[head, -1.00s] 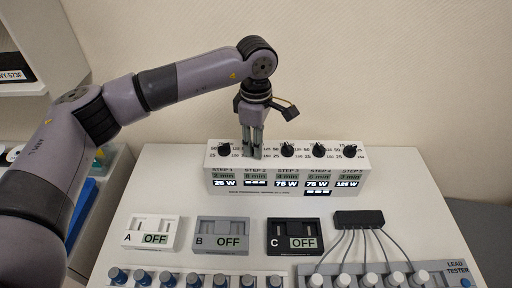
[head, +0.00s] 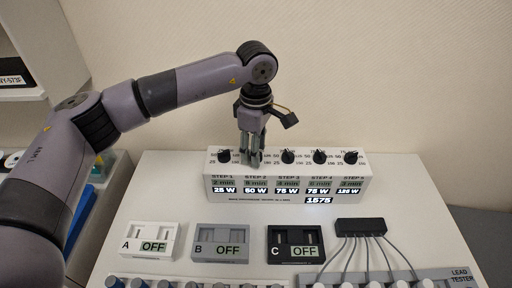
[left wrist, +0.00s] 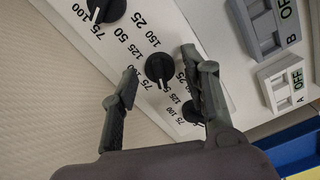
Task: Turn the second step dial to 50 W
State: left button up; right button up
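The white step box (head: 290,191) stands at the back of the table with a row of black dials on its sloped top. The STEP 2 display (head: 257,194) reads 50 W. The second dial is hidden behind my left gripper (head: 251,160) in the head view. In the left wrist view, my left gripper (left wrist: 160,63) is open, with one finger on each side of a black dial (left wrist: 160,68). Gaps show between this dial and both fingers. My right gripper is in neither view.
Neighbouring dials (left wrist: 100,8) sit close on both sides. Displays for steps 1, 3, 4 and 5 read 25, 75, 75 and 125 W; a lower display (head: 318,200) reads 1575. Modules A, B and C (head: 295,245) lie in front, showing OFF.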

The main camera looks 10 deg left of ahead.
pick_arm(q)
jog(key=shift+o, duration=0.3)
notch_tip(320, 180, up, 12)
dwell(0.5)
